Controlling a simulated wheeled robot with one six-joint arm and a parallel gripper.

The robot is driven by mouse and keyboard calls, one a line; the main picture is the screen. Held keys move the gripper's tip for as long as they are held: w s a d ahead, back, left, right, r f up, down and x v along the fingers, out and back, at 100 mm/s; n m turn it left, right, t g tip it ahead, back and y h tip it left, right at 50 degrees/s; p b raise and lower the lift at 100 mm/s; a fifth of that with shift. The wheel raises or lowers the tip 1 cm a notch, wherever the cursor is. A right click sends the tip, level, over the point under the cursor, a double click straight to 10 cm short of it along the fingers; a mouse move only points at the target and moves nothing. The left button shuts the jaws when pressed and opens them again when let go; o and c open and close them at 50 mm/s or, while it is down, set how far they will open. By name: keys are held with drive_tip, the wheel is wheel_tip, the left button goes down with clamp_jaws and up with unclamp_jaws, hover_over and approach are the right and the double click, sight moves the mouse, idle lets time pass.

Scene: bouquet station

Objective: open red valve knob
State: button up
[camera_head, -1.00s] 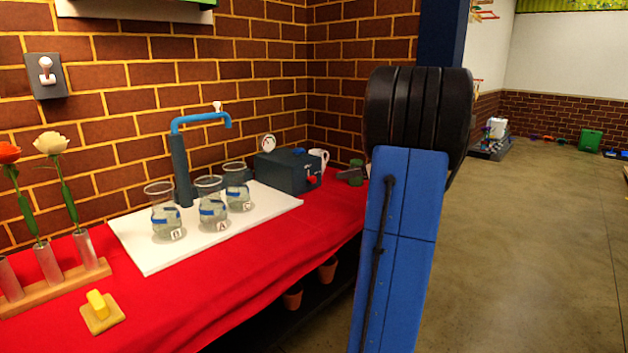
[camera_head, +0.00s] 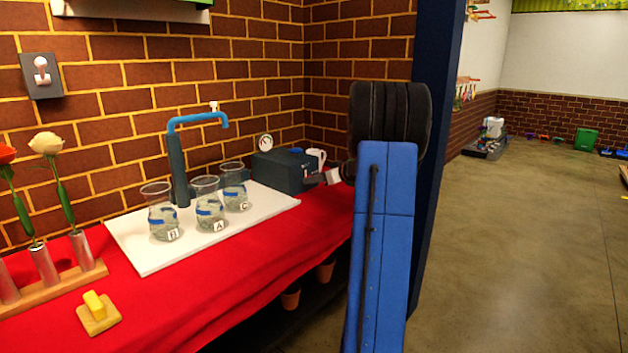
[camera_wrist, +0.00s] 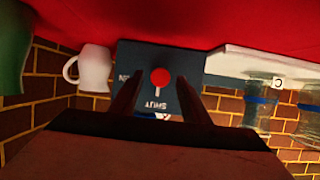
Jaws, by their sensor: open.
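The red valve knob (camera_wrist: 160,77) shows in the wrist view on the front face of a dark grey-blue box (camera_wrist: 145,60), with part of a printed label reading "SHUT" beside it. In the head view the box (camera_head: 281,170) stands at the far right end of the white board, and my gripper hides the knob there. My gripper (camera_wrist: 158,85) is open, with its two fingers on either side of the knob in the wrist picture. I cannot tell whether they touch it. In the head view my gripper (camera_head: 327,178) is at the box's front right corner.
A white mug (camera_wrist: 94,69) and a green object (camera_wrist: 12,45) are close to the box. Lettered glass vases (camera_head: 207,205) stand on the white board (camera_head: 140,258) under a blue tap (camera_head: 178,160). The red-covered table (camera_head: 220,285) has flower tubes (camera_head: 45,262) at left.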

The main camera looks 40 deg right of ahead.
drive_tip(key=shift+w+f, duration=0.2)
drive_tip(key=shift+w, duration=0.2)
drive_tip(key=c, duration=1)
